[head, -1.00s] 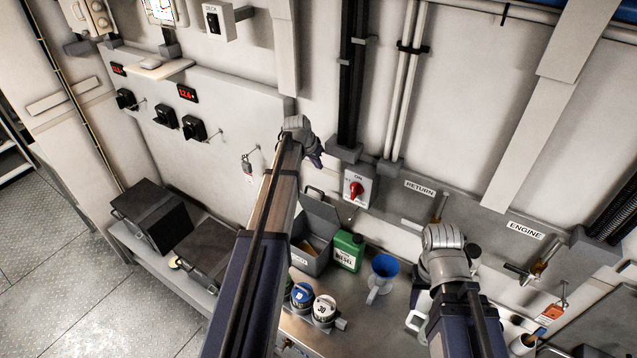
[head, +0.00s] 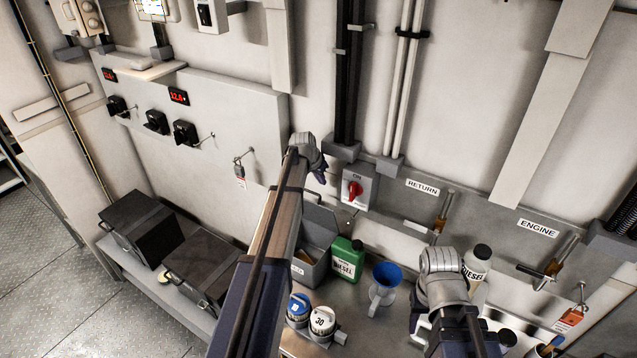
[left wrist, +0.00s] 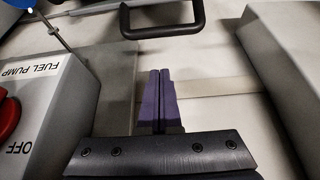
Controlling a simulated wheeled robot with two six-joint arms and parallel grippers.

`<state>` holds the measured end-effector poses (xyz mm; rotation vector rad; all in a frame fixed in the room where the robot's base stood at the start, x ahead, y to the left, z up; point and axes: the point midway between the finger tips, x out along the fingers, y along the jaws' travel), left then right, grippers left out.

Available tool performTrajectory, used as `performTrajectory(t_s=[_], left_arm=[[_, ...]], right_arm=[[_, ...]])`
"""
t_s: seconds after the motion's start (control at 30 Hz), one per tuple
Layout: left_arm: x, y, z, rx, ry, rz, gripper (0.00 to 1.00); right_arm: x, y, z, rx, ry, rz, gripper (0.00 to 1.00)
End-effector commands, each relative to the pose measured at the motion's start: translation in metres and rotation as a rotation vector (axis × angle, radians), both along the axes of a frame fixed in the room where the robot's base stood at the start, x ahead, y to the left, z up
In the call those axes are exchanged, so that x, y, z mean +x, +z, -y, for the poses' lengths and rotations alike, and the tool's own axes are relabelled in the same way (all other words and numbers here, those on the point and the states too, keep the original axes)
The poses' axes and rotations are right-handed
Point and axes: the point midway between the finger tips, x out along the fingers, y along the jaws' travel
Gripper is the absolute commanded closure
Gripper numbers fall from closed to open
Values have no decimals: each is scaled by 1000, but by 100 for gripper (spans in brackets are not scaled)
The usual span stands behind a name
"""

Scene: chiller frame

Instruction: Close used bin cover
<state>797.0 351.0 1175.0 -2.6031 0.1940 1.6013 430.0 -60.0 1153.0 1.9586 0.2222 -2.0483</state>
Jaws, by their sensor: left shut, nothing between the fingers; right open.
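The grey used bin (head: 318,268) stands on the bench beside the wall, its front label only partly visible. Its cover (head: 321,217) is open, tilted up at the back, and partly hidden by my left arm. My left gripper (head: 320,175) is just above the raised cover, left of the red switch. In the left wrist view its purple fingers (left wrist: 160,100) are shut and empty. A black handle (left wrist: 163,30), apparently the cover's, lies ahead of the fingertips, apart from them. My right gripper (head: 447,290) is over the bench at the right; its fingers are largely hidden.
The red switch (head: 355,189) is close to the left gripper; its box (left wrist: 40,105) fills the wrist view's left side. Black boxes (head: 140,228) sit further left.

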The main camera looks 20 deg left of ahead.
Motion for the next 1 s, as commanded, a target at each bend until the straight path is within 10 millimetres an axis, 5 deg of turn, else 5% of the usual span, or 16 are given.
performTrajectory(t_s=[0.03,0.2,1.0], left_arm=[[-18,0,-1,0,3,-1,100],[-37,-2,-5,1,1,-1,100],[-58,-8,-7,-13,0,77,100]], right_arm=[[0,0,0,0,0,0,50],[0,-2,0,0,0,0,50],[0,-17,0,0,-2,1,50]])
